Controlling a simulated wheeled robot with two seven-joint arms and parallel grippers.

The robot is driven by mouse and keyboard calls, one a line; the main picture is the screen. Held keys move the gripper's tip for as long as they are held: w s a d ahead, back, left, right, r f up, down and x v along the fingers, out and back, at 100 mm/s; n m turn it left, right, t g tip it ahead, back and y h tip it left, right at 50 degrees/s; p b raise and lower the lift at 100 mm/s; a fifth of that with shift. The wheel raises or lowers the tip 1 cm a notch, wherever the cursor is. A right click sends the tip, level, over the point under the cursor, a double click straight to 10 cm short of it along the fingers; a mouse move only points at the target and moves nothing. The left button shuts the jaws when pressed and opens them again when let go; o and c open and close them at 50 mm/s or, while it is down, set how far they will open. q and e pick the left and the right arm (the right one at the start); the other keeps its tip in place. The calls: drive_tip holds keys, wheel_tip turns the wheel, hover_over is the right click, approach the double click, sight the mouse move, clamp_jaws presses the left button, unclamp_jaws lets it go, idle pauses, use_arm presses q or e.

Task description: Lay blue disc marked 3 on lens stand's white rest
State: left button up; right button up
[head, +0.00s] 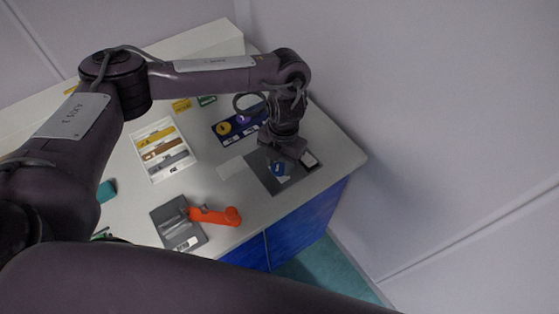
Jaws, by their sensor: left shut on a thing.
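My left gripper (284,160) points down over the dark grey plate (265,180) near the right end of the table. It is shut on a blue piece (278,170), which shows just below its jaws. This looks like the blue disc, but its mark is too small to read. A small dark item with a white edge (309,160) is at the plate's right side, partly behind the gripper. I cannot tell whether it is the lens stand's white rest. I cannot tell whether the blue piece touches anything below. My right gripper is out of view.
A white tray (143,137) holds several bars. An orange-handled tool (215,215) lies by a grey block (168,213). A wall rises beyond the table's right edge.

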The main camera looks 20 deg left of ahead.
use_arm(q)
drive_tip(key=o, duration=1)
drive_tip(key=r, duration=0.5)
drive_tip(key=w+r, duration=0.1)
drive_tip(key=r, duration=0.1)
drive_tip(key=shift+d+r, duration=0.15)
drive_tip(key=shift+r, duration=0.15)
